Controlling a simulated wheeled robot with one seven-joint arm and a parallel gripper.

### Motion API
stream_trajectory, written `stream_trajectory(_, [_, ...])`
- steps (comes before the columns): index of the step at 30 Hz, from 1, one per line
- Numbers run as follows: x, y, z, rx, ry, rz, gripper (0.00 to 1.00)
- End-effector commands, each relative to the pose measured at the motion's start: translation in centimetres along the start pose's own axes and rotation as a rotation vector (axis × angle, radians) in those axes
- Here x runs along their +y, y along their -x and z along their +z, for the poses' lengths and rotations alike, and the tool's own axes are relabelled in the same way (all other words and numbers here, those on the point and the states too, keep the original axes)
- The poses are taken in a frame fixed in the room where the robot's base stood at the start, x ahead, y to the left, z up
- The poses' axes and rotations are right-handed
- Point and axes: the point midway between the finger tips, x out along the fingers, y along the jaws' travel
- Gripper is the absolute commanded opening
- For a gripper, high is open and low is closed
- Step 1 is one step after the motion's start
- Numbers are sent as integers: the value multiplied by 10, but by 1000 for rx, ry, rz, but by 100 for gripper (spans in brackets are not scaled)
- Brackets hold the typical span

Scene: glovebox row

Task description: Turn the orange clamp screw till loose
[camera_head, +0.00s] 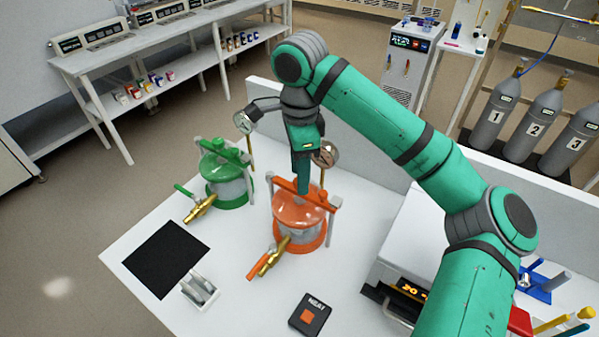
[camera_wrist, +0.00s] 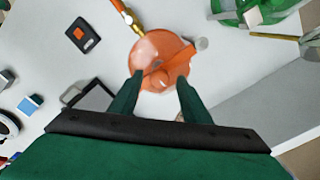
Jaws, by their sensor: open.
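The orange pot (camera_head: 296,232) stands on the white bench, with an orange clamp bar (camera_head: 284,184) across its lid. The lid also shows from above in the wrist view (camera_wrist: 147,48), with the clamp bar (camera_wrist: 180,58) running across it at a slant. My gripper (camera_head: 303,190) is directly above the lid, pointing down. In the wrist view my gripper (camera_wrist: 160,80) is open, its two fingers apart on either side of the lid's near part. The clamp screw is not clearly told apart from the orange lid and bar; my gripper hides the middle in the head view.
A green pot (camera_head: 230,190) stands behind and left. A pressure gauge (camera_head: 326,154) rises close beside my gripper. A brass valve (camera_head: 272,256) sticks out at front left.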

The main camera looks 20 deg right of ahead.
Motion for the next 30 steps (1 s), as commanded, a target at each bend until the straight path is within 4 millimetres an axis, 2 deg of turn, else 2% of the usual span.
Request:
stream_trajectory(11, [0,-5,-2,0,-3,0,43])
stream_trajectory(16, [0,-5,0,0,0,0,5])
stream_trajectory(17, [0,-5,0,0,1,0,2])
stream_trajectory(30, [0,-5,2,-1,83,1,2])
